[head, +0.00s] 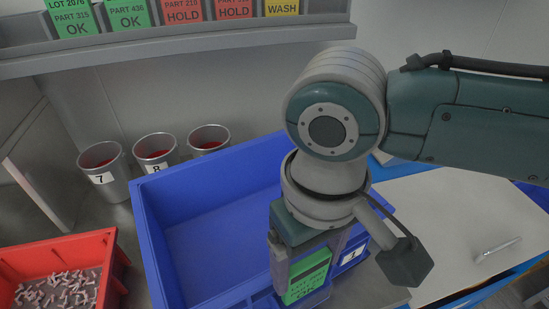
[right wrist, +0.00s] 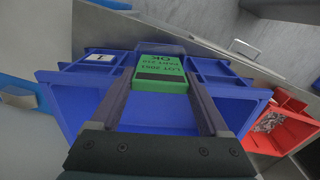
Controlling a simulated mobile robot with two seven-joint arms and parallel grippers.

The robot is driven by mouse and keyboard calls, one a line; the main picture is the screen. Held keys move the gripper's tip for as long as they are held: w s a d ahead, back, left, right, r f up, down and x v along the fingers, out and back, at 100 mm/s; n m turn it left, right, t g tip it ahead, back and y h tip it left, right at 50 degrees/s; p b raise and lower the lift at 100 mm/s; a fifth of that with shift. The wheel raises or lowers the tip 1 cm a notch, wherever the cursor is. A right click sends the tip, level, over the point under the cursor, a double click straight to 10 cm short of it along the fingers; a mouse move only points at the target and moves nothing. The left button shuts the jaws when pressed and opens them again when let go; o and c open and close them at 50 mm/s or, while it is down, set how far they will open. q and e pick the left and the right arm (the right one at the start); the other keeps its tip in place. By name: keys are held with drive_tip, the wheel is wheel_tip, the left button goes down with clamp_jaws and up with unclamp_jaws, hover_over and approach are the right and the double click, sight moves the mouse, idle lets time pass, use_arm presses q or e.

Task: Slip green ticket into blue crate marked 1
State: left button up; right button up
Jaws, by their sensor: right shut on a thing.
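The green ticket (head: 305,279) has dark print and is held upright between the fingertips of my right gripper (head: 307,272). In the right wrist view the ticket (right wrist: 161,73) shows LOT and PART lettering, "OK" and a dark bar. My right gripper is shut on it, over the near end of the blue crate (head: 158,235). The crate's white label "1" (head: 354,254) sits just right of the gripper; the label also shows in the right wrist view (right wrist: 99,57). I cannot tell whether the ticket's lower edge touches the crate. My left gripper is not in view.
A red bin of small parts (head: 100,243) stands at left. Several grey cups, two labelled 7 (head: 112,186) and 8 (head: 157,168), stand behind the crate. A shelf (head: 190,58) with green, red and yellow tickets is above. A white surface (head: 470,215) lies right.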

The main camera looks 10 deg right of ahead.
idle(0.4)
drive_tip(key=shift+s+g, duration=0.1)
drive_tip(key=shift+g, duration=0.3)
drive_tip(key=shift+f, duration=0.2)
idle(0.5)
drive_tip(key=shift+p, duration=0.45)
drive_tip(key=shift+w+f, duration=0.2)
drive_tip(key=shift+f, duration=0.35)
idle(0.7)
drive_tip(key=shift+f+b, duration=0.25)
drive_tip(key=shift+b, duration=0.05)
idle(0.5)
drive_tip(key=shift+f+b, duration=0.3)
drive_tip(key=shift+f, duration=0.3)
idle(0.7)
drive_tip(key=o, duration=1)
